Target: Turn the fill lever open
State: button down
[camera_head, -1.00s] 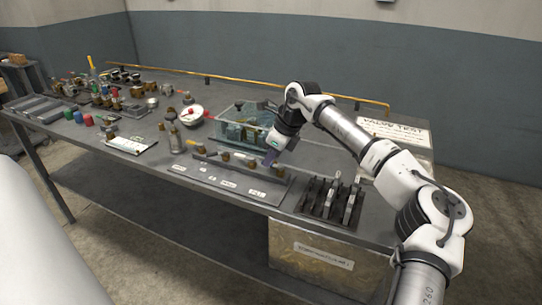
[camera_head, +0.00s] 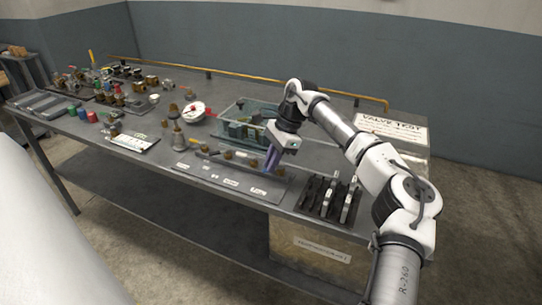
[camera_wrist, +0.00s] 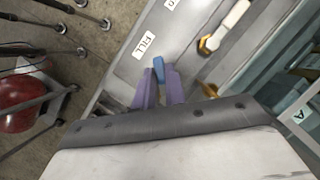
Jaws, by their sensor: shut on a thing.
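My gripper (camera_wrist: 158,82) has purple fingers, shut on the blue fill lever (camera_wrist: 158,66), whose blue end shows between the fingertips. It is beside a white label (camera_wrist: 145,45) reading FILL. The valve body under the lever is hidden by the gripper. In the head view my gripper (camera_head: 272,158) is at the right end of the valve strip (camera_head: 222,172) near the bench front. How far the lever is turned cannot be told.
A neighbouring valve has a white lever (camera_wrist: 236,16) and a brass body. A clear bin (camera_head: 231,112) with parts stands just behind. A black rack (camera_head: 318,207) of upright pieces is to the right. A sign reading VALVE TEST (camera_head: 393,131) stands at the back right.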

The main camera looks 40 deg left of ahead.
jog(key=n+h, duration=0.1)
jog(key=n, duration=0.1)
jog(key=d+n+p, duration=0.1)
jog(key=n, duration=0.1)
jog(key=shift+s+r+n+g+h, duration=0.1)
jog(key=shift+s+n+g+h, duration=0.1)
jog(key=shift+n+g+h, duration=0.15)
jog(key=shift+d+n+h+p, duration=0.25)
jog(key=shift+n+h, duration=0.15)
jog(key=shift+n, duration=0.5)
jog(key=shift+d+n+h+p, duration=0.1)
jog(key=shift+d+n+h, duration=0.2)
jog(key=shift+n, duration=0.55)
jog(key=shift+w, duration=0.1)
jog(key=c, duration=1.7)
grip_release()
jog(key=shift+c, duration=0.2)
jog(key=p+v, duration=0.7)
jog(key=v, duration=0.6)
jog(key=shift+a+r+p, duration=0.15)
jog(key=shift+r+p, duration=0.15)
jog(key=shift+r, duration=0.15)
